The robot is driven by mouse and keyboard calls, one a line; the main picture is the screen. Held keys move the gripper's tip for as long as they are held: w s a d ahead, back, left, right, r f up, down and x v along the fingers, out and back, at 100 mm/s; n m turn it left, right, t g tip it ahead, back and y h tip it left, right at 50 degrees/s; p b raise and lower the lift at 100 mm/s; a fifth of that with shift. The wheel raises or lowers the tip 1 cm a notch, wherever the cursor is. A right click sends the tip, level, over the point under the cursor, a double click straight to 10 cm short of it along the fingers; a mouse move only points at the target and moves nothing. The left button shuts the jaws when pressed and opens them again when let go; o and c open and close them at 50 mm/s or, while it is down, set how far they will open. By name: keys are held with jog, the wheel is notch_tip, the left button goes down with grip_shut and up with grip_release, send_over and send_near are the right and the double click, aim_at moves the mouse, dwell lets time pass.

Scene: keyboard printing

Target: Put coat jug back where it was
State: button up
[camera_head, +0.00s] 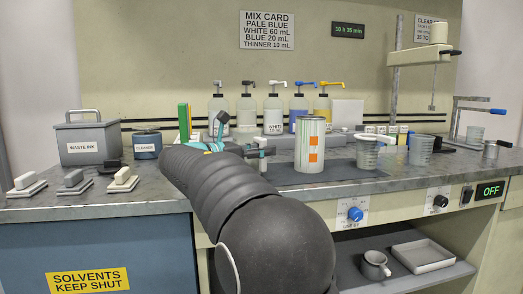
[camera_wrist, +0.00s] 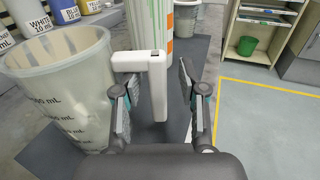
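A translucent jug with mL marks (camera_wrist: 60,95) stands large and close at the left of the wrist view. A white handle (camera_wrist: 154,85) reaches right from its side and hangs down between my fingers. My gripper (camera_wrist: 168,100) is open around the handle, with a clear gap to the right finger. In the head view my gripper (camera_head: 240,150) is over the bench just left of the striped cylinder. I cannot pick out this jug there; my arm and gripper cover much of that spot.
The white cylinder with orange patches (camera_head: 310,160) stands close ahead on a dark mat (camera_head: 340,178). A jug (camera_head: 367,153) and a beaker (camera_head: 420,152) stand to its right. Pump bottles (camera_head: 299,113) line the back. A waste ink box (camera_head: 88,145) stands at left.

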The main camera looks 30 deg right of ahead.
jog(key=shift+f+b, duration=0.35)
jog(key=shift+b, duration=0.4)
jog(key=a, duration=0.8)
jog(key=a+p, duration=0.1)
jog(key=a, duration=0.3)
jog(key=shift+s+a+f, duration=0.2)
jog(key=shift+s, duration=0.2)
jog(key=shift+s+a, duration=0.1)
jog(key=shift+a, duration=0.6)
jog(key=shift+f, duration=0.1)
